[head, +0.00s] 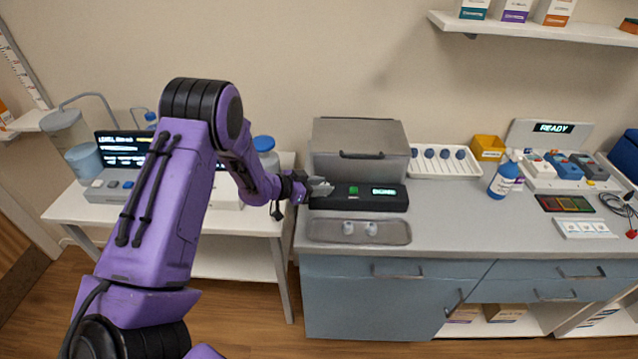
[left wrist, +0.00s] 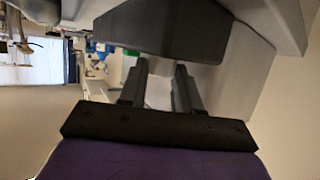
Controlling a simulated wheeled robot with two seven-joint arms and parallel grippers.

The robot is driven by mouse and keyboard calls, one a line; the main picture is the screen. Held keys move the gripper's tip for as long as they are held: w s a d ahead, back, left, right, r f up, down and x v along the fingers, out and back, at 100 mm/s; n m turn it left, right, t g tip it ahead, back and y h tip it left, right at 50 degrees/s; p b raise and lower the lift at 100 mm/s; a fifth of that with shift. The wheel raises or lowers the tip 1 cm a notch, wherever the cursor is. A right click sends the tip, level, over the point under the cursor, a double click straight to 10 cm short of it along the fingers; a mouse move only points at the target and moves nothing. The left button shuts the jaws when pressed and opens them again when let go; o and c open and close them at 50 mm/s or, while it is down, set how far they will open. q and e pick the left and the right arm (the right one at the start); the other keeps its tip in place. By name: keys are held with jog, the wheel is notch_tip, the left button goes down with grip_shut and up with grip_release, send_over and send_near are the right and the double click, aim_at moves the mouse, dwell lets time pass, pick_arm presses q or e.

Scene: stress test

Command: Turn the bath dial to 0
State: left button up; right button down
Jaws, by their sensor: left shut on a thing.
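The bath is a grey lidded box (head: 360,145) on the counter, with a black front panel (head: 385,204). My left gripper (head: 320,187) is at the panel's left end, shut on what appears to be the bath dial, which the fingers hide. In the left wrist view, the two fingers (left wrist: 160,67) reach the black panel (left wrist: 165,28) with a gap between them. My right gripper is not in view.
A grey tray (head: 322,231) with two small pieces lies before the bath. A white side table (head: 215,222) stands left. The counter's front middle is clear.

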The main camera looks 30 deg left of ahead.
pick_arm(q)
jog(key=n+y, duration=0.1)
jog(key=y, duration=0.1)
jog(key=n+t+y, duration=0.1)
jog(key=n+y, duration=0.1)
jog(key=shift+s+d+n, duration=0.15)
jog(key=shift+d+n, duration=0.15)
jog(key=shift+d, duration=0.05)
jog(key=n+y, duration=0.1)
jog(key=y, duration=0.1)
jog(key=n+y, duration=0.2)
jog(key=shift+d+n, duration=0.3)
jog(key=shift+d, duration=0.05)
jog(key=n+y, duration=0.2)
jog(key=y, duration=0.1)
jog(key=shift+d+n+g, duration=0.15)
jog(key=shift+n+g, duration=0.15)
jog(key=shift+w+d+n+g+y, duration=0.1)
jog(key=shift+n+g+y, duration=0.3)
jog(key=shift+n+y, duration=0.35)
jog(key=shift+w+d+n+g+y, duration=0.1)
jog(key=shift+n+g+y, duration=0.3)
jog(key=shift+n+y, duration=0.35)
jog(key=shift+a+p, duration=0.1)
jog(key=shift+p, duration=0.2)
jog(key=o, duration=0.8)
jog(key=shift+w, duration=0.1)
jog(key=shift+c, duration=0.2)
